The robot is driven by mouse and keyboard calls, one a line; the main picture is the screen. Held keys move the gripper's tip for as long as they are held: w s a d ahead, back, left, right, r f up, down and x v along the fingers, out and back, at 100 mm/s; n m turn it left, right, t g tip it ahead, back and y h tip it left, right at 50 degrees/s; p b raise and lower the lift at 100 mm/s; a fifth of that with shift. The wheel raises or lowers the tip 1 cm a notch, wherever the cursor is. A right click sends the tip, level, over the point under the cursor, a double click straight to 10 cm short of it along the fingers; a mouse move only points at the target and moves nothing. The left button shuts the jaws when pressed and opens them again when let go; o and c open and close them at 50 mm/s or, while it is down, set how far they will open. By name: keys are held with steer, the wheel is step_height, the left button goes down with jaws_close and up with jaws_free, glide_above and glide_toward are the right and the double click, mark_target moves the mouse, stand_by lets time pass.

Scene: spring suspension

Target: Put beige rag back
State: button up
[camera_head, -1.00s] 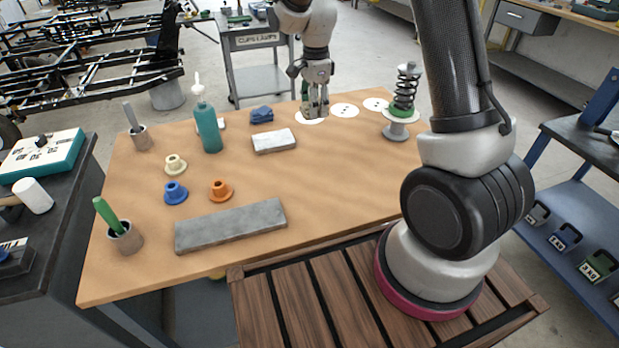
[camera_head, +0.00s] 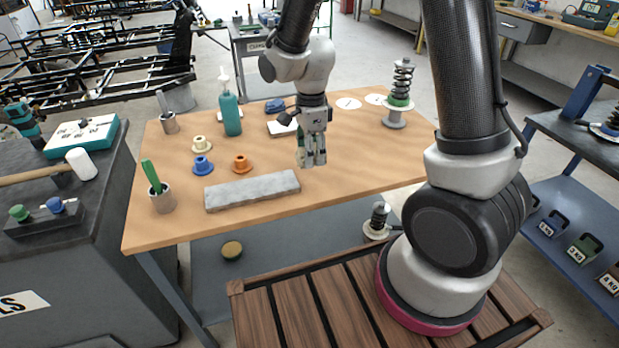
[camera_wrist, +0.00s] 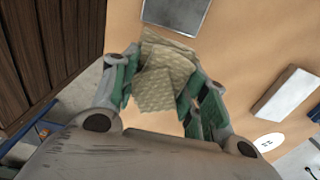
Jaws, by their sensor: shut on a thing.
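The beige rag (camera_wrist: 168,75) shows in the wrist view, folded and bunched between the fingers of my gripper (camera_wrist: 165,95). My gripper is shut on it, with green finger pads on either side. In the head view my gripper (camera_head: 312,163) points down over the table, to the right of the grey slab (camera_head: 252,190). The rag cannot be made out there.
The wooden table (camera_head: 370,160) is bare to the right of my gripper. A white block (camera_head: 281,128) and a blue cloth (camera_head: 275,106) lie behind it. Colored bushings (camera_head: 202,166), a teal bottle (camera_head: 231,114) and cups stand left. A spring assembly (camera_head: 400,92) stands back right.

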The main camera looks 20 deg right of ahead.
mark_target(311, 180)
steer(key=shift+f, duration=3.2)
steer(key=shift+f, duration=0.15)
steer(key=o, duration=1)
